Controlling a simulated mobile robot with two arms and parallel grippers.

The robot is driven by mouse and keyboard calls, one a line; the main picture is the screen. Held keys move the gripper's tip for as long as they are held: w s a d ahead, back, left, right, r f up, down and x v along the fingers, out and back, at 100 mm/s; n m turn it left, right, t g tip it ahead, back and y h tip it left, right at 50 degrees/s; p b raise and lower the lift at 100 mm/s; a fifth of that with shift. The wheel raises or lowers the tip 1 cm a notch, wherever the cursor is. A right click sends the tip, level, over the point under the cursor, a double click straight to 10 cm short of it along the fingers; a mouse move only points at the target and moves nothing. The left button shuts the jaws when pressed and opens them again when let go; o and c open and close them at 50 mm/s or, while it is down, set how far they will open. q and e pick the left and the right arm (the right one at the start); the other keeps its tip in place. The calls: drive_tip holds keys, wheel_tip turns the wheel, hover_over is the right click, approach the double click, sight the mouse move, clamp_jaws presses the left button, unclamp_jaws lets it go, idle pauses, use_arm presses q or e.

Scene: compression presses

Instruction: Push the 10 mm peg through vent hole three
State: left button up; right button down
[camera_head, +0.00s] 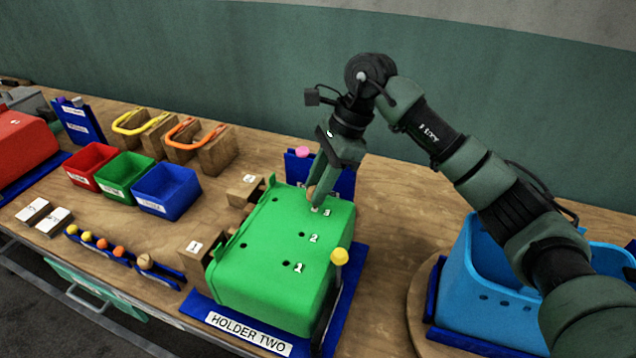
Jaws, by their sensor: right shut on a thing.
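A green block-shaped part (265,255) lies in the blue holder labelled HOLDER TWO (247,334). Its top has small dark vent holes, with white labels 1, 2 and 3 along the right side. Hole one (286,263) and hole two (301,234) are open to view. My right gripper (314,193) points down over the label 3 and is shut on a peg with a tan part (310,191). The peg's lower end is at the spot of hole three, which is covered. I cannot tell how deep it sits. My left gripper is not in view.
A yellow-knobbed lever (339,257) stands at the holder's right edge. Wooden blocks, one marked 1 (194,258), sit on its left. Red, green and blue bins (166,206) and a rack of small knobs stand further left. A light blue tub (470,290) is at right.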

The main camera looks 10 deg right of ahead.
drive_tip(key=shift+b, duration=0.4)
idle(1.5)
drive_tip(key=shift+f+b, duration=0.55)
drive_tip(key=shift+b, duration=0.05)
idle(1.2)
drive_tip(key=shift+r, duration=0.15)
drive_tip(key=shift+r+p, duration=1.5)
drive_tip(key=shift+r, duration=1.4)
